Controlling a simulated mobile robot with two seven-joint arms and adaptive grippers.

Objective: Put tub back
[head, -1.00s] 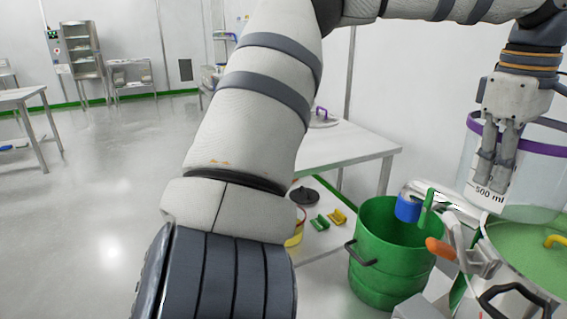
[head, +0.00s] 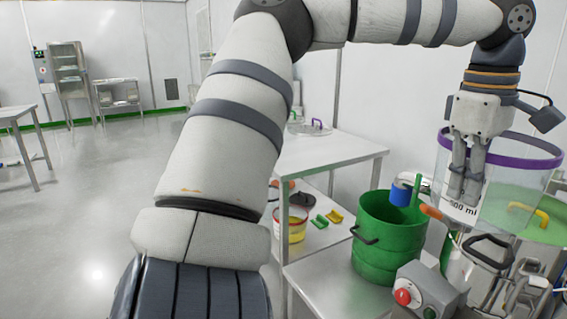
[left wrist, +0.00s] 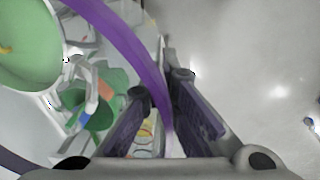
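A large clear tub (head: 512,196) with a purple rim and a "500 ml" label is at the right of the head view. My left gripper (head: 463,192) points down at the tub's near left side, its fingers close together at the wall. In the left wrist view the purple rim (left wrist: 128,42) runs between the fingers of my left gripper (left wrist: 160,88), which pinch the wall. The tub hangs upright in front of a green domed lid. Its underside is partly hidden behind metal fittings. My right gripper is not in view.
A green bucket (head: 383,250) with a blue-ended item at its rim stands left of the tub. A control box with a red button (head: 403,297) and metal handles are below. A steel table (head: 325,153) and lower shelf with small parts stand behind.

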